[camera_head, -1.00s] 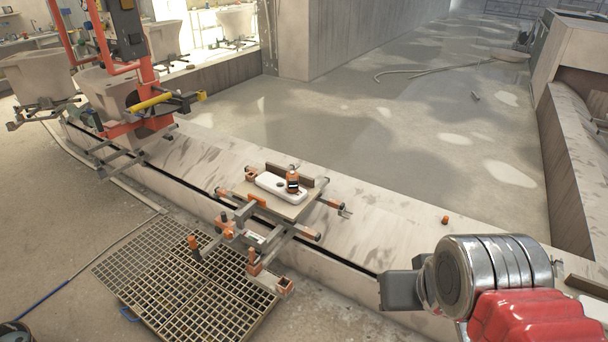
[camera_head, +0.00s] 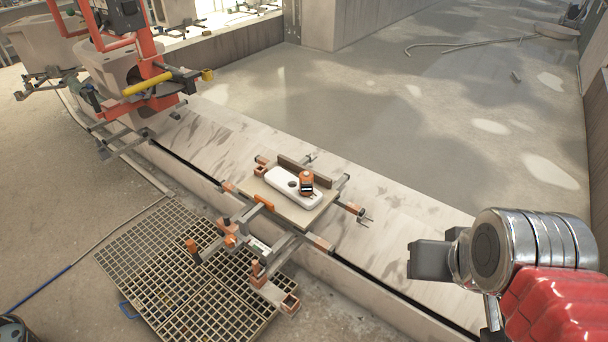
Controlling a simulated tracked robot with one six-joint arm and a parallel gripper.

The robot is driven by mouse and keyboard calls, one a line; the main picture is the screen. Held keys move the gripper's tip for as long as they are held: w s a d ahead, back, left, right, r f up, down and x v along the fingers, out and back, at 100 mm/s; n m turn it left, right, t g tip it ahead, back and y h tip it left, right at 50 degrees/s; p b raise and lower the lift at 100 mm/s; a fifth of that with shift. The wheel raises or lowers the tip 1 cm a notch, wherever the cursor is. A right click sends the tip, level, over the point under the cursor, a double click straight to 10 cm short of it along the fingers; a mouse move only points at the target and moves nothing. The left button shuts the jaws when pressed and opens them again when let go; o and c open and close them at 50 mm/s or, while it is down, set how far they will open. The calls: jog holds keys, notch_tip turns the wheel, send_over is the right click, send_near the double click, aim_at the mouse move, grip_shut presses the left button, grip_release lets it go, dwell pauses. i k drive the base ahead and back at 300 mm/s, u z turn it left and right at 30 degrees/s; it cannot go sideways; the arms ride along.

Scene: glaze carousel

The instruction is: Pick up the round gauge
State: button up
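A small orange gauge (camera_head: 306,183) with a dark front and a small pale label stands on the right part of a white holder (camera_head: 270,182) with rounded ends. The holder has a dark round opening left of the gauge. It lies on a beige board (camera_head: 282,208) carried by a metal cart frame. Part of my arm, with a silver joint, a red sleeve and a dark grey block, shows at the lower right, well apart from the gauge. No fingers of my gripper can be seen.
The cart frame has orange-tipped bars (camera_head: 340,209) sticking out around the board. A low concrete kerb with a slot (camera_head: 400,290) runs under it. A floor grating (camera_head: 170,265) lies at lower left. A red lifting frame (camera_head: 150,100) stands upper left.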

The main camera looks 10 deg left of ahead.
aim_at(305, 182)
jog(key=u, duration=0.35)
jog(key=i, duration=0.6)
jog(key=u, duration=0.7)
jog(key=i, duration=0.45)
jog(key=u, duration=0.35)
